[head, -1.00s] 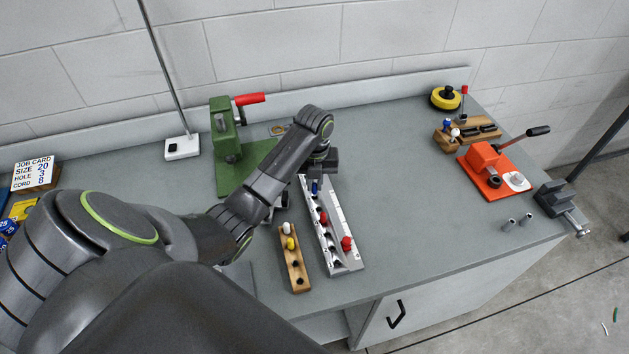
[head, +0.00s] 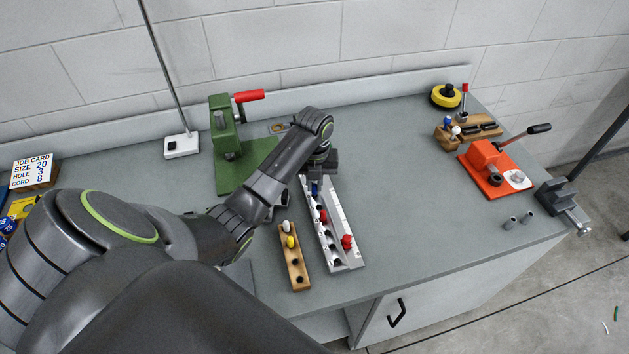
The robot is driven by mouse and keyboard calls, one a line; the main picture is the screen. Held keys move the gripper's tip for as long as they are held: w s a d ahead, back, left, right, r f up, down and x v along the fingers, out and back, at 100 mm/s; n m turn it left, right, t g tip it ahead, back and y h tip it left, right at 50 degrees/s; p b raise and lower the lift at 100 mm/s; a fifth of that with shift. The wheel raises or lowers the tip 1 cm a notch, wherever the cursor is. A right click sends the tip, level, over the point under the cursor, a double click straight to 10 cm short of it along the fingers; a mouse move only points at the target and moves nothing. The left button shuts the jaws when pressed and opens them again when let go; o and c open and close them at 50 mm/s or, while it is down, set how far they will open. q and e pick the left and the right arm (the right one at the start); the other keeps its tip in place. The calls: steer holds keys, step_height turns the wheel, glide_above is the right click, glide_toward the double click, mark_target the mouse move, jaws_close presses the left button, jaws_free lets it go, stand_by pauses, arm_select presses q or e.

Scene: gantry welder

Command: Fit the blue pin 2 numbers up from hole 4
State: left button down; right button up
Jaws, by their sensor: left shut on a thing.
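A long light-grey rail (head: 350,252) with a row of dark holes lies on the bench. Two red pins stand in it, one near the middle (head: 323,216) and one toward the near end (head: 347,242). The blue pin (head: 315,189) is at the far part of the rail, directly under my left gripper (head: 318,176). My left gripper points down and is shut on the blue pin. The hole under the pin is hidden, and I cannot tell how deep the pin sits. The hole numbers are too small to read. My right gripper is not in view.
A wooden block (head: 295,265) with a white and a yellow pin stands left of the rail. A green press (head: 226,145) with a red handle is behind. An orange lever tool (head: 487,165) and another wooden rack (head: 470,133) are at right. The bench between is clear.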

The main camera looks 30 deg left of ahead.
arm_select(q)
steer(key=shift+f, duration=0.5)
steer(key=c, duration=1.4)
jaws_free()
steer(key=shift+o, duration=0.2)
step_height(320, 180, up, 7)
steer(key=shift+f, duration=0.1)
step_height(320, 180, up, 10)
steer(key=p, duration=1.1)
steer(key=shift+r, duration=0.25)
